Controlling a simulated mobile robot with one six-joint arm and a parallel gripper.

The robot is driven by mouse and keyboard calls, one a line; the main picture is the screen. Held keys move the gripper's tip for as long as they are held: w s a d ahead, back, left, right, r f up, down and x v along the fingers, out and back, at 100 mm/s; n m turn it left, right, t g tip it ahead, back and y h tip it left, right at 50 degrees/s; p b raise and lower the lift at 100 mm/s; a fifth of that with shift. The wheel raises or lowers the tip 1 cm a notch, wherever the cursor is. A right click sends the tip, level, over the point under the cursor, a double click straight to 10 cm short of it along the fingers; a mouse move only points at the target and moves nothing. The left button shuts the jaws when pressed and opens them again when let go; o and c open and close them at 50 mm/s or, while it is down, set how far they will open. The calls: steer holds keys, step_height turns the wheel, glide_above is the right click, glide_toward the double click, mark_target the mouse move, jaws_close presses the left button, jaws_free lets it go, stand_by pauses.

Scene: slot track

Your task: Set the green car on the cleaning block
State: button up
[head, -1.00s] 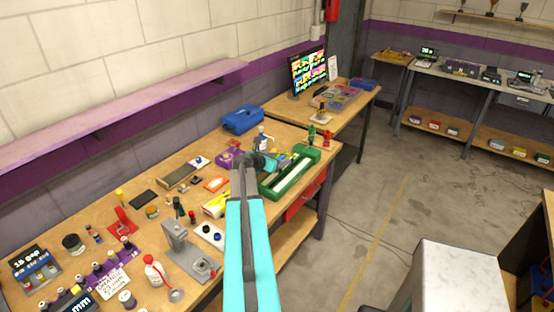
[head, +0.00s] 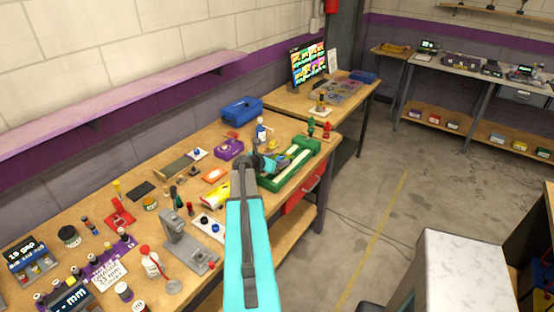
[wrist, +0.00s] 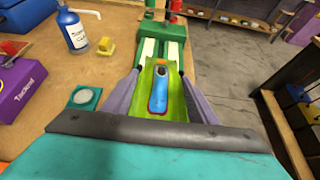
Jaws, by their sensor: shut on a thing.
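The green car (wrist: 174,112), with a blue and red middle piece, sits between the jaws of my gripper (wrist: 158,92) in the wrist view. My gripper is shut on it. The cleaning block (wrist: 174,30) is a green frame with pale strips, running straight ahead beyond the car. In the head view the block (head: 315,146) lies near the bench's right edge, with my gripper (head: 280,160) over its left part. The car is lined up along the block and overlaps its near part in view. I cannot tell whether it touches the strips.
A teal tray with a pale disc (wrist: 85,97) and a purple box (wrist: 25,85) are nearer on the left. Red and green bottles stand at the block's far end.

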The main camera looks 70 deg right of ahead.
steer(key=shift+f+b, duration=0.65)
steer(key=shift+f, duration=0.7)
steer(key=o, duration=1.3)
steer(key=shift+c, duration=0.2)
steer(key=shift+a, duration=0.1)
steer(key=b+v, duration=0.4)
steer(key=v, duration=0.9)
steer(key=shift+a, duration=0.3)
steer(key=shift+r, duration=0.25)
